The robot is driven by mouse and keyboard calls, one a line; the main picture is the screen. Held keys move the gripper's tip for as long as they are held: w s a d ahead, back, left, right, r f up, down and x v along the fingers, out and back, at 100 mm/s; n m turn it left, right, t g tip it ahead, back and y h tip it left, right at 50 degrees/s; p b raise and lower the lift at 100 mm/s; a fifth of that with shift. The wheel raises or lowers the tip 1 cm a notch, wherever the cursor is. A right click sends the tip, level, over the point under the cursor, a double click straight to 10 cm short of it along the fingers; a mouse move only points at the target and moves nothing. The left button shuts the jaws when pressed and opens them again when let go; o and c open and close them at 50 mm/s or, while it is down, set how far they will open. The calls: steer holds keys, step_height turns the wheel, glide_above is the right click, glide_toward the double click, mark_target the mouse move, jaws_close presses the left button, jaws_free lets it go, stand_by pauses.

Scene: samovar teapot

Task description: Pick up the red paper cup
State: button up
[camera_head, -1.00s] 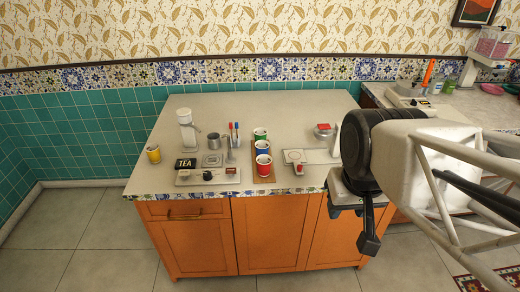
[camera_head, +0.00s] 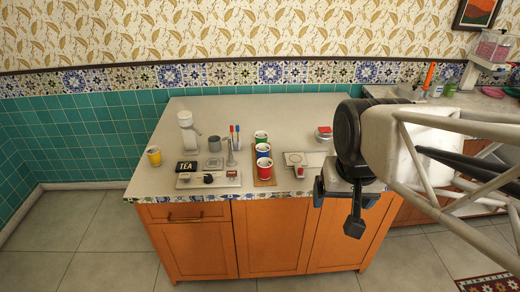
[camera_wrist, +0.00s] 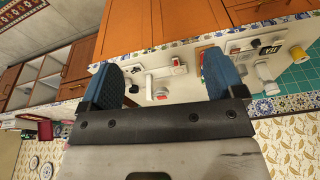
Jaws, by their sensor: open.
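The red paper cup (camera_head: 264,166) stands upright at the front of a row of three cups on a narrow brown board (camera_head: 266,181). The blue cup (camera_head: 263,150) is right behind it and the green cup (camera_head: 261,136) is at the back. My gripper (camera_head: 345,194) is to the right of the cups, near the counter's front edge, apart from them. In the wrist view its two blue fingers (camera_wrist: 160,68) are wide apart with nothing held between them. The right finger hides most of the cup row there; only coloured slivers show.
A white tray with a small red-topped item (camera_head: 300,171) lies between the cups and my gripper. A round red-topped tin (camera_head: 324,133) stands behind it. Left are the TEA sign (camera_head: 187,167), a metal cup (camera_head: 214,144), a white dispenser (camera_head: 187,130) and a yellow cup (camera_head: 154,156). The counter's back is clear.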

steer(key=w+a+m, duration=0.2)
steer(key=w+m, duration=0.2)
steer(key=w, duration=0.8)
steer(key=m+g, duration=0.2)
steer(key=m, duration=1.1)
glide_above(265, 168)
steer(key=w, duration=0.3)
step_height(265, 168, down, 21)
steer(key=shift+s+d, duration=0.15)
steer(key=shift+s, duration=0.05)
steer(key=shift+f, duration=1.25)
steer(key=shift+f, duration=2.6)
